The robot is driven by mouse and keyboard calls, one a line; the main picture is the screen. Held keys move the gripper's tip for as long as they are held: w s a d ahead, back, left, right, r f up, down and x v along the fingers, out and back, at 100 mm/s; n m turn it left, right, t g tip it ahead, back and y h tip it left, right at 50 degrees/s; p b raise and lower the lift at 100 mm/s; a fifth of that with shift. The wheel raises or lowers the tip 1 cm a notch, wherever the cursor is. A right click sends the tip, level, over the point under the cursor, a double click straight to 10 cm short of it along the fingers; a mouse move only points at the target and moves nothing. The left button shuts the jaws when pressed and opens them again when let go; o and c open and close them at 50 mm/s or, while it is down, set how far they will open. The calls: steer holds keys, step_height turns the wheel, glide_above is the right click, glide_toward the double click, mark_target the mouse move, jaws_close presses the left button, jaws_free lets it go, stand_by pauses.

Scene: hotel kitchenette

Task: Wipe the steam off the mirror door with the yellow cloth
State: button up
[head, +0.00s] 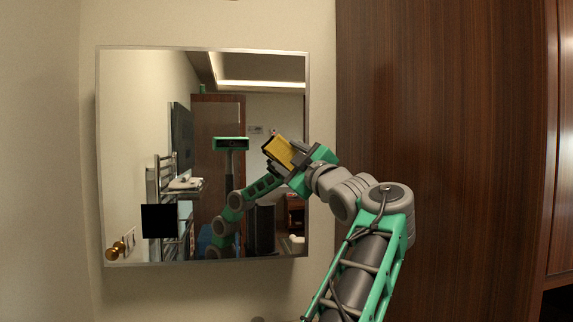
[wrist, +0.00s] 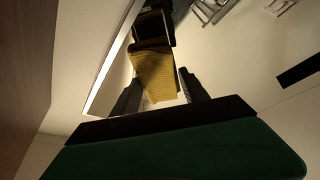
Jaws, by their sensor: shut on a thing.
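The mirror door (head: 130,120) hangs on the wall at the left in the head view, looks closed, and gives a clear reflection; I see no distinct steam patch. My gripper (head: 288,156) is at its right edge, around mid-height. It is shut on the yellow cloth (head: 278,151), which shows in front of the glass. In the wrist view the cloth (wrist: 153,72) sits between the two dark fingers, its far end by a dark shape and a yellow edge that look like a reflection. Whether the cloth touches the glass, I cannot tell.
A brass knob (head: 117,249) shows at the mirror's lower left. A black square (head: 159,221) shows on or in the mirror; I cannot tell which. Dark wood panelling (head: 450,130) stands close on the right. My arm's reflection shows in the glass.

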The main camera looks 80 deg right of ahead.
steer(key=shift+s+a+f+b, duration=0.1)
steer(key=shift+s+a+b, duration=0.15)
steer(key=shift+a, duration=0.2)
steer(key=shift+s+a+f+b, duration=0.1)
steer(key=shift+s+a+b, duration=0.1)
steer(key=shift+a, duration=0.25)
steer(key=shift+a+r, duration=0.2)
steer(key=shift+a, duration=0.1)
steer(key=shift+s+a, duration=0.1)
steer(key=shift+s+a+b, duration=0.3)
steer(key=shift+a+b, duration=0.15)
steer(key=shift+a, duration=0.25)
steer(key=shift+s+a+b, duration=0.25)
steer(key=shift+a+b, duration=0.15)
steer(key=shift+a, duration=0.25)
steer(key=shift+d, duration=0.1)
steer(key=shift+w, duration=0.1)
